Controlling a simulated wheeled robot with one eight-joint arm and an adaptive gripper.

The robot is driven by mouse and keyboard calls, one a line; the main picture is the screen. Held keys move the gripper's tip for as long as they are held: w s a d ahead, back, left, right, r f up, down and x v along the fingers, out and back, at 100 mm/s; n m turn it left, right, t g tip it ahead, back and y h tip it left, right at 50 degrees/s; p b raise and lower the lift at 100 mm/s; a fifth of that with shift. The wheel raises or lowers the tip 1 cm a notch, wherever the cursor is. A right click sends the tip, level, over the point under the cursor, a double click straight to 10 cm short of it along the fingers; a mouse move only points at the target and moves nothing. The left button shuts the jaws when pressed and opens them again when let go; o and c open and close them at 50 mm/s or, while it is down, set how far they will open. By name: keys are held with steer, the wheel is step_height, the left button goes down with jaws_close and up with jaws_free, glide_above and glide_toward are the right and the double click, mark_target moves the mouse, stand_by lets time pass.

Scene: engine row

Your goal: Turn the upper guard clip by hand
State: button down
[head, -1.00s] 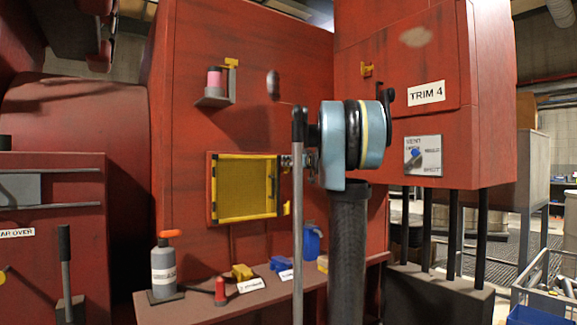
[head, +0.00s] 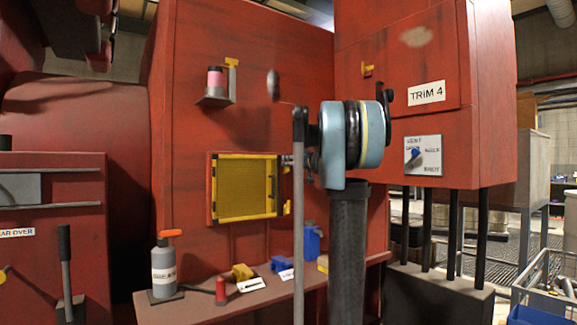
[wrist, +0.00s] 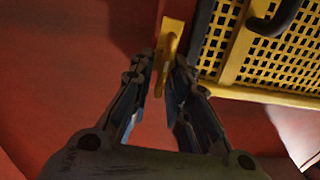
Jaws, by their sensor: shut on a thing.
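The guard (head: 244,190) is a yellow mesh panel in a yellow frame on the red machine wall. It also shows at the upper right of the wrist view (wrist: 222,30). My gripper (head: 287,161) is at the guard's upper right corner in the head view, partly hidden by my arm. In the wrist view my gripper (wrist: 168,75) is shut on the yellow upper guard clip (wrist: 170,35), with a finger on each side of it. The upper clip is hidden in the head view. A lower yellow clip (head: 287,207) shows at the guard's lower right.
A black handle (wrist: 275,20) stands out from the mesh near my gripper. A vent switch (head: 416,155) is on the cabinet at right.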

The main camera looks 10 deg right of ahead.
steer(key=shift+w+d+f+m, duration=0.1)
steer(key=shift+d+f+m, duration=0.25)
steer(key=shift+m, duration=2.5)
steer(key=shift+w+d+f+m, duration=0.1)
steer(key=shift+d+f+m, duration=0.2)
steer(key=shift+m, duration=2.5)
steer(key=shift+w+d+f+m, duration=0.1)
steer(key=shift+d+f+m, duration=0.2)
steer(key=shift+m, duration=2.55)
steer(key=shift+a, duration=0.1)
steer(key=c, duration=1.8)
jaws_free()
steer(key=shift+f, duration=0.1)
steer(key=v, duration=1.1)
steer(key=shift+s+d, duration=0.25)
steer(key=shift+s, duration=0.1)
